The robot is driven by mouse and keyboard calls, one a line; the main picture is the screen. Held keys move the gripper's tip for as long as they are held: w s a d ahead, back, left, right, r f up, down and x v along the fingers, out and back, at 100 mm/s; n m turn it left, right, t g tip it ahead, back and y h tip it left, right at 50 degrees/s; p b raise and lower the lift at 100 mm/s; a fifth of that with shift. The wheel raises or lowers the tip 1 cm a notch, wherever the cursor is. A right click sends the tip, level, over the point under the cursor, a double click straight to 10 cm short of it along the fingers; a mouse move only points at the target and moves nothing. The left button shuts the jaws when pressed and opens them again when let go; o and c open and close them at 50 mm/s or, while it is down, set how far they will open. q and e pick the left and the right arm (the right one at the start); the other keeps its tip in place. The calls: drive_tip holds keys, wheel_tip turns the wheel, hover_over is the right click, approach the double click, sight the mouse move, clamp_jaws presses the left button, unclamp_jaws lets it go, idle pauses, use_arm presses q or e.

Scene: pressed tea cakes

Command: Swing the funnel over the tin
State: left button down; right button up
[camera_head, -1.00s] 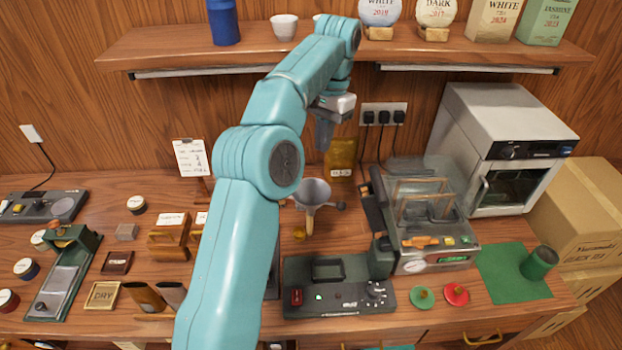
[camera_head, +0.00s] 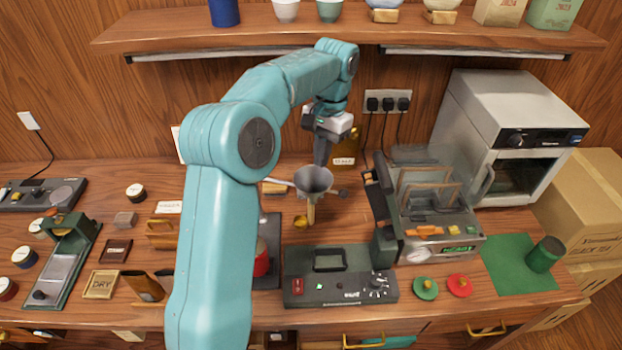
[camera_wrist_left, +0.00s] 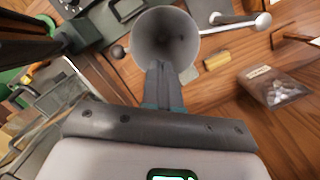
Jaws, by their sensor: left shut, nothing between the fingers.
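The grey metal funnel (camera_head: 313,180) stands wide mouth up in the middle of the bench, with a pale rod reaching left and a dark knob at its right. In the left wrist view the funnel (camera_wrist_left: 165,38) shows from above, its bowl empty. My left gripper (camera_head: 321,163) points down at the funnel's back rim. Its fingers (camera_wrist_left: 162,72) are shut with nothing between them, overlapping the near rim in view; contact is unclear. A red cylinder (camera_head: 261,258), possibly the tin, stands on a dark plate, partly hidden by my left arm. My right gripper is not in view.
A dark control box (camera_head: 340,278) lies in front of the funnel, and a sealing machine (camera_head: 435,225) stands to its right. A green canister (camera_head: 545,254) stands on a green mat (camera_head: 508,272). A shelf (camera_head: 350,36) spans the back wall above.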

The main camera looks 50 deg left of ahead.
sight(311, 197)
use_arm(q)
wheel_tip(311, 197, down, 2)
drive_tip(key=shift+s+d+f, duration=0.1)
drive_tip(key=shift+d, duration=0.05)
drive_tip(key=s, duration=0.2)
drive_tip(key=f, duration=0.1)
drive_tip(key=shift+s+d, duration=0.25)
drive_tip(key=shift+s, duration=0.15)
drive_tip(key=shift+s+f, duration=0.2)
drive_tip(key=shift+s, duration=0.1)
drive_tip(key=shift+f, duration=0.15)
drive_tip(key=shift+w+d, duration=0.1)
drive_tip(key=shift+s, duration=0.25)
drive_tip(key=shift+f, duration=0.1)
